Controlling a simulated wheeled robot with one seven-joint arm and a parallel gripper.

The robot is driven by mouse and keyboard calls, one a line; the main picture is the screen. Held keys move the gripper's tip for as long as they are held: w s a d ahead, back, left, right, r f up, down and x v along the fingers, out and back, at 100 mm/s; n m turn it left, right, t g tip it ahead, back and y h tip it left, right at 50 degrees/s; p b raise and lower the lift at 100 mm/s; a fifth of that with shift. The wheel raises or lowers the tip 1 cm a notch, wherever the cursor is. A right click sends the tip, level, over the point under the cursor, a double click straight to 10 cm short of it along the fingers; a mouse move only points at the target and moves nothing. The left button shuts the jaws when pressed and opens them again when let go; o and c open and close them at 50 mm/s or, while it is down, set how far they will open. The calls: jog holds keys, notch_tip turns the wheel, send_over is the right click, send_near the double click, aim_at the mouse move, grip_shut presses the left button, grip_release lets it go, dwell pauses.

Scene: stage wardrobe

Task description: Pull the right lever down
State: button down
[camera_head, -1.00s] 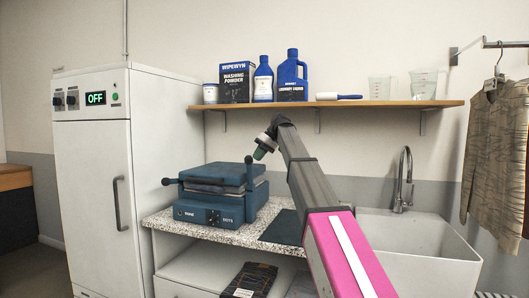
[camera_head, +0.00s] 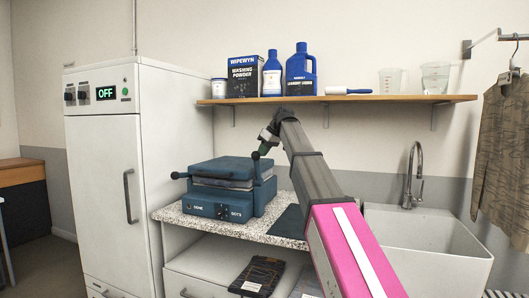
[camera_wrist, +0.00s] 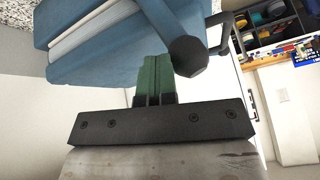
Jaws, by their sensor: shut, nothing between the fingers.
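A blue press machine (camera_head: 222,199) with a hinged top stands on the speckled counter. Its right lever ends in a dark round knob (camera_head: 255,156) at the top right; the knob also shows close up in the wrist view (camera_wrist: 188,56). Another lever with a dark knob (camera_head: 175,175) sticks out at the left. My gripper (camera_head: 262,150) is at the right lever's knob, its green fingers shut with nothing between them. In the wrist view the fingers (camera_wrist: 155,75) lie just left of the knob; I cannot tell whether they touch it.
A shelf (camera_head: 350,99) with bottles and a washing powder box (camera_head: 243,75) runs above. A white cabinet (camera_head: 105,170) reading OFF stands at left. A sink (camera_head: 425,235) with a tap (camera_head: 413,175) is at right. Below the counter is a dark flat package (camera_head: 258,276).

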jog(key=s+a+f+n+t+h, duration=0.2)
jog(key=s+a+f+n+t, duration=0.1)
jog(key=s+f+t, duration=0.5)
jog(key=shift+s+a+f, duration=0.4)
jog(key=shift+s+a, duration=0.1)
jog(key=shift+s, duration=1.1)
jog(key=shift+s+f, duration=0.1)
